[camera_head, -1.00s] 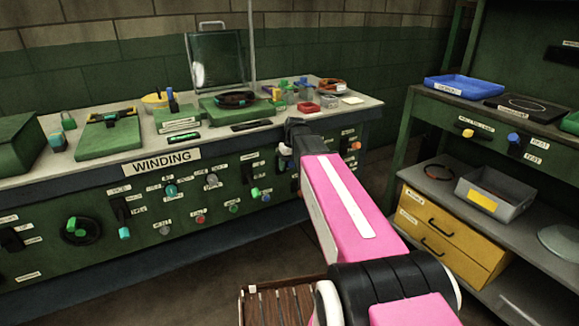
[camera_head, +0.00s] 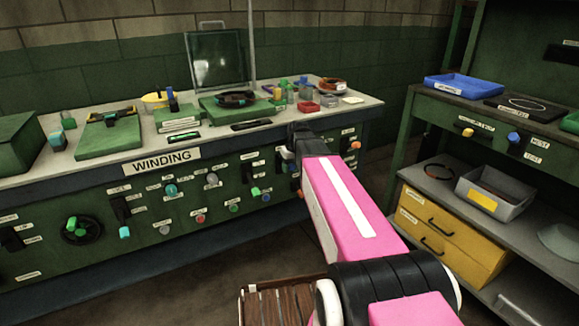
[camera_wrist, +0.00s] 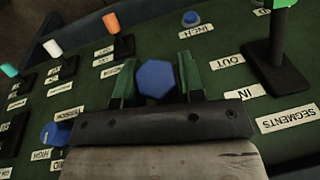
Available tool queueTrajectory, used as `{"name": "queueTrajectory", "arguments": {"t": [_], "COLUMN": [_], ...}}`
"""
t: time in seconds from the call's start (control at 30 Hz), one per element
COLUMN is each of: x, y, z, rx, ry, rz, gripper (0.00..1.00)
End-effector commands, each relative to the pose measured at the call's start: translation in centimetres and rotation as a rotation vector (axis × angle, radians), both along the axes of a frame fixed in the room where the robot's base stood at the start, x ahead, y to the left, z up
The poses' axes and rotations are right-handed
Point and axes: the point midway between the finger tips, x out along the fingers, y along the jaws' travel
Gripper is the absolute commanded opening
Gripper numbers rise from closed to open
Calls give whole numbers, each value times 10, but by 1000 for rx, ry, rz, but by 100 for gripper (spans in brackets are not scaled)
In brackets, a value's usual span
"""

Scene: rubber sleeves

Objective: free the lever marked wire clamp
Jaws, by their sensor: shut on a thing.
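My gripper (camera_wrist: 154,82) shows in the wrist view with its two green-padded fingers on either side of a blue six-sided knob (camera_wrist: 155,79). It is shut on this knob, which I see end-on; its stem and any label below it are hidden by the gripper. Levers with orange (camera_wrist: 111,23), white (camera_wrist: 53,48) and teal (camera_wrist: 9,70) tips stand at the left, and a green-tipped lever (camera_wrist: 272,52) at the right. I cannot read "wire clamp" on any label. In the head view my pink arm reaches the winding bench panel and hides the gripper.
The winding bench (camera_head: 60,178) carries a green board (camera_head: 110,140), small jars and tools on top. A blue button (camera_wrist: 191,18) and another blue knob (camera_wrist: 50,132) are near my gripper. A shelf unit with a blue tray (camera_head: 464,88) and yellow drawers (camera_head: 450,232) stands at the right.

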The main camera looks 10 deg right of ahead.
Motion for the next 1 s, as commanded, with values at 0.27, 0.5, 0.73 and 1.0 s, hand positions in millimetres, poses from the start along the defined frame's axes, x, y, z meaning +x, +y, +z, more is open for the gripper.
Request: {"name": "queueTrajectory", "arguments": {"t": [0.27, 0.5, 0.73, 1.0], "x": [-10, -10, -5, 0], "y": [-3, -3, -2, -1], "z": [-21, -41, -57, -69], "rx": [73, 144, 198, 244], "ry": [-227, -442, -613, -750], "rz": [-5, -5, -6, -7], "gripper": [0, 0, 0, 0]}}
